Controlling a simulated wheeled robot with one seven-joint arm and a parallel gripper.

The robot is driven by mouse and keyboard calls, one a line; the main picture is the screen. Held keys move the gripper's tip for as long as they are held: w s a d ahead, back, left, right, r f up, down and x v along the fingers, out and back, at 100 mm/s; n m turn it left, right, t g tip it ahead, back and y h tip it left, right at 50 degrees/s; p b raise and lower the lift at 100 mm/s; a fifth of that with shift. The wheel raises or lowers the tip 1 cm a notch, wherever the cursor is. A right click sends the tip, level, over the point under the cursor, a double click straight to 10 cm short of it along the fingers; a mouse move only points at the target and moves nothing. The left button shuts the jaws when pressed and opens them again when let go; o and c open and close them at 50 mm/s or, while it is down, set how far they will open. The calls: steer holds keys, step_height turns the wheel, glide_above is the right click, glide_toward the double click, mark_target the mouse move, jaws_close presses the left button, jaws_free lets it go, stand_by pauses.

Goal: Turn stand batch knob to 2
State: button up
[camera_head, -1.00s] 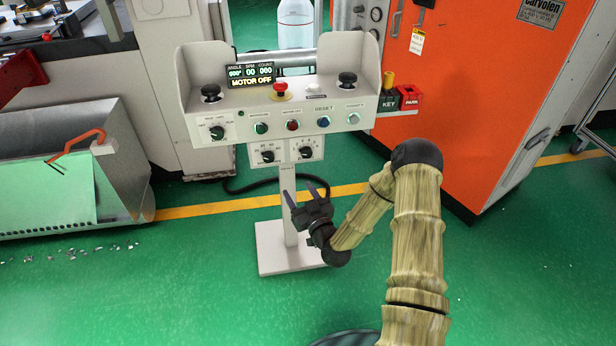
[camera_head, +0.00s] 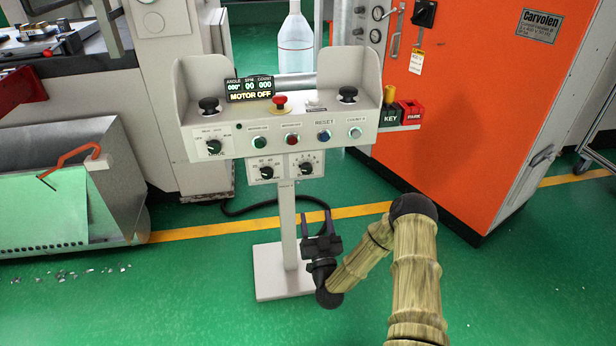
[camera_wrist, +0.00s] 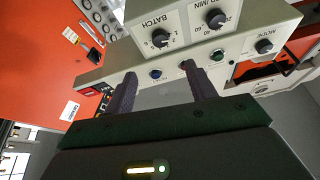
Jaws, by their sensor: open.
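The batch knob (camera_head: 306,168) is a small black knob on the right-hand white plate below the stand's control box. In the wrist view the batch knob (camera_wrist: 160,38) sits beside the upside-down word BATCH; its exact setting is too small to read. My gripper (camera_head: 316,215) is open and empty, its fingers pointing up, below the knob and just right of the stand's post. In the wrist view my gripper (camera_wrist: 157,73) has its two fingers apart, with the knob beyond the tips and not touched.
The similar speed knob (camera_head: 267,172) is close on the left, and a mode knob (camera_head: 214,147) is higher up. A row of buttons (camera_head: 291,139) lies above. The white post (camera_head: 288,225) stands beside my gripper. An orange cabinet (camera_head: 480,110) stands right; the green floor (camera_head: 200,285) is open.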

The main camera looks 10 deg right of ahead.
mark_target(307, 172)
steer(key=x, duration=1.4)
steer(key=shift+w+a+r+b, duration=0.15)
steer(key=shift+w+r+b, duration=0.05)
steer(key=shift+w+b, duration=0.15)
steer(key=shift+w+r, duration=0.1)
steer(key=shift+c, duration=0.5)
steer(key=c, duration=0.9)
